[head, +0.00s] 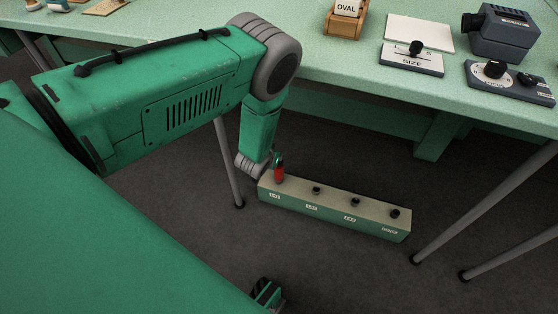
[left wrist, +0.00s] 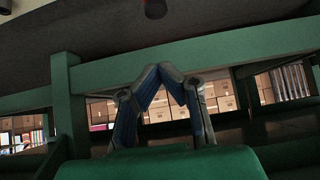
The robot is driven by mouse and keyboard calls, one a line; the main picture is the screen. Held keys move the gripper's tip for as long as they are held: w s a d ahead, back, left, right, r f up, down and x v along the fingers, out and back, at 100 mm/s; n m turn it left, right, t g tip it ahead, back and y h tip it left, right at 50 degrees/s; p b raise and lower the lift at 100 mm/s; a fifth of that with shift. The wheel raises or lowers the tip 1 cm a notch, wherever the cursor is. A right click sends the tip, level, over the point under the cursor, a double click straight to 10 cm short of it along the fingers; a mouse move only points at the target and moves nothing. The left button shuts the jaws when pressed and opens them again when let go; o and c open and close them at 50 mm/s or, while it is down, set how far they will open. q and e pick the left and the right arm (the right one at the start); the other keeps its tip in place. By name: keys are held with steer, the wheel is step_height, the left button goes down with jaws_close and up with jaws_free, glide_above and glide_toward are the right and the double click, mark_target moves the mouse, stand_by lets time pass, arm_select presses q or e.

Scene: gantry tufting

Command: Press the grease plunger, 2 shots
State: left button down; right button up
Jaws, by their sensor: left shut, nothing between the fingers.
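A long grey-green box (head: 334,212) stands low beside the table. A red upright piece (head: 279,174), which looks like the grease plunger, is at its left end. Three black knobs (head: 355,202) stand along the rest of its top. My left arm reaches down to the left end of the box. In the left wrist view my left gripper (left wrist: 166,70) is shut and empty, its fingertips together. A red piece (left wrist: 155,8) with a dark end shows beyond the tips, cut by the top edge. I cannot tell whether they touch it.
A green table (head: 340,62) runs across the back, carrying a SIZE control (head: 412,60), another knob panel (head: 510,84), a grey device (head: 501,35) and a wooden OVAL holder (head: 344,27). Thin table legs (head: 485,205) stand to the right of the box.

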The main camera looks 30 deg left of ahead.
arm_select(q)
steer(key=b+x, duration=0.1)
steer(key=x, duration=0.2)
steer(key=b+x, duration=0.2)
steer(key=x, duration=0.1)
steer(key=shift+a+f, duration=0.3)
steer(key=shift+f, duration=0.2)
step_height(320, 180, down, 3)
steer(key=shift+w+f+b, duration=0.1)
steer(key=shift+w+b, duration=0.1)
steer(key=shift+b, duration=0.75)
steer(key=shift+d+f, duration=0.15)
steer(key=shift+f, duration=0.1)
arm_select(e)
step_height(320, 180, down, 6)
steer(key=shift+a+r, duration=0.1)
steer(key=shift+a, duration=0.05)
